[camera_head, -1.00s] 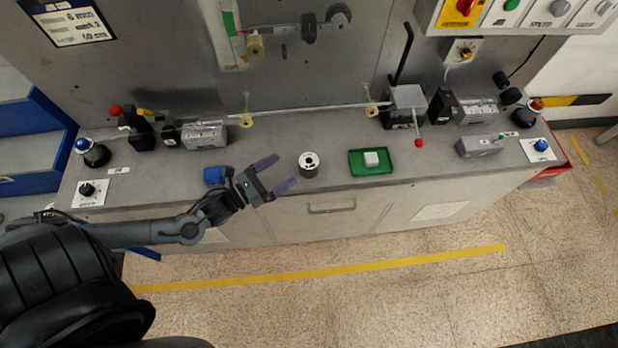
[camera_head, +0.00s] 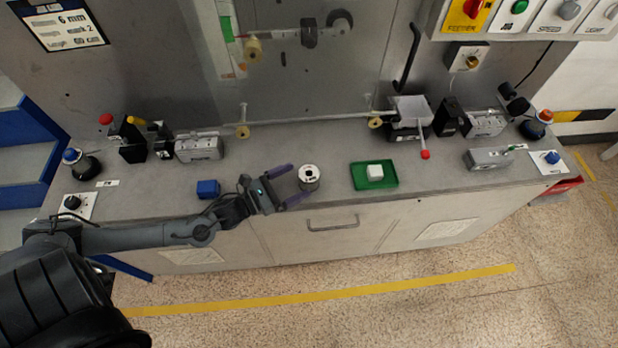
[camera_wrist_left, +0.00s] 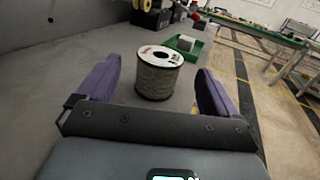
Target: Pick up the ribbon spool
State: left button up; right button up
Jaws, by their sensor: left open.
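The ribbon spool (camera_head: 309,178) stands upright on the grey bench top, near its front edge. It has a white top flange with a dark centre hole and a grey wound body. It also shows in the left wrist view (camera_wrist_left: 158,76), ahead and between the two fingers. My left gripper (camera_head: 289,186) is open, with its purple fingers pointing at the spool from the left. In the wrist view the fingers (camera_wrist_left: 157,88) are spread wider than the spool, and the gripper is not closed on it. My right gripper is not in view.
A green tray (camera_head: 391,184) with a white block (camera_head: 375,172) lies right of the spool. A blue block (camera_head: 208,188) sits left of my gripper. Clamp devices (camera_head: 198,148) and a rod stand behind. The bench between the spool and the rod is clear.

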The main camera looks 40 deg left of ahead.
aim_at(300, 178)
pick_arm(q)
jog(key=shift+x, duration=2.55)
jog(key=shift+r, duration=0.15)
jog(key=shift+c, duration=0.2)
jog(key=c, duration=1.2)
jog(key=shift+r, duration=0.1)
jog(key=shift+c, duration=0.6)
